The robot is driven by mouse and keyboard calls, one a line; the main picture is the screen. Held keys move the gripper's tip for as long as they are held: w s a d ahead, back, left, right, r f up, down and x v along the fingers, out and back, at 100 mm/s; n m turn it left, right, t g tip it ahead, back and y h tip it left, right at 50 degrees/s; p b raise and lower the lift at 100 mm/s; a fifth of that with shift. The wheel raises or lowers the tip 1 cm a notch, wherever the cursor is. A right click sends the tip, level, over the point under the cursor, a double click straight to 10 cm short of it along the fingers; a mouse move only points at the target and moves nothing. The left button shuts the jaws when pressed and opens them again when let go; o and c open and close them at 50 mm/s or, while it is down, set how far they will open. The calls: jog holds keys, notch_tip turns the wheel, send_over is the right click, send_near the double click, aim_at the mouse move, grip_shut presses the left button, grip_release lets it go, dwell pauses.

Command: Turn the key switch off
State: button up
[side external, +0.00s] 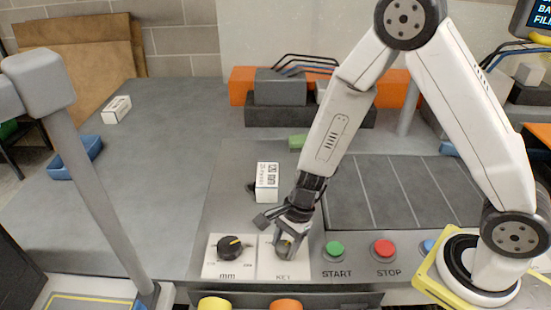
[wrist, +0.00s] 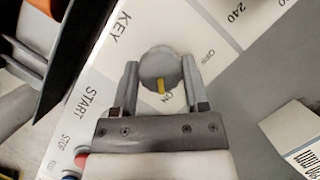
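The key switch (wrist: 158,68) is a round grey knob on a white plate marked KEY (side external: 269,268). My gripper (wrist: 160,63) is down over the knob, with one finger at each side. The knob fills the space between the fingertips, and no clear gap shows on either side. In the side view my gripper (side external: 287,245) hides most of the knob.
A black mm dial (side external: 231,248) stands just left of the key plate. Green START (side external: 335,249) and red STOP (side external: 383,248) buttons are to the right. A white labelled box (side external: 267,182) stands behind my gripper. The grey table at left is mostly clear.

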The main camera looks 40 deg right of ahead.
grip_shut()
jog(key=shift+n, duration=0.4)
jog(key=n+g, duration=0.1)
jog(key=n, duration=0.2)
jog(key=shift+w+g, duration=0.1)
jog(key=shift+g, duration=0.2)
jog(key=n, duration=0.2)
jog(key=n+g+h, duration=0.1)
jog(key=n, duration=0.2)
jog(key=shift+a+g, duration=0.1)
jog(key=shift+g, duration=0.2)
jog(key=n, duration=0.2)
jog(key=n+h, duration=0.1)
jog(key=n, duration=0.1)
jog(key=shift+w+n+g+h, duration=0.1)
jog(key=shift+n+g+h, duration=0.2)
jog(key=shift+g, duration=0.1)
jog(key=n+h, duration=0.1)
jog(key=n, duration=0.3)
jog(key=shift+a+n+g+h, duration=0.1)
jog(key=shift+n+g+h, duration=0.2)
jog(key=shift+h, duration=0.1)
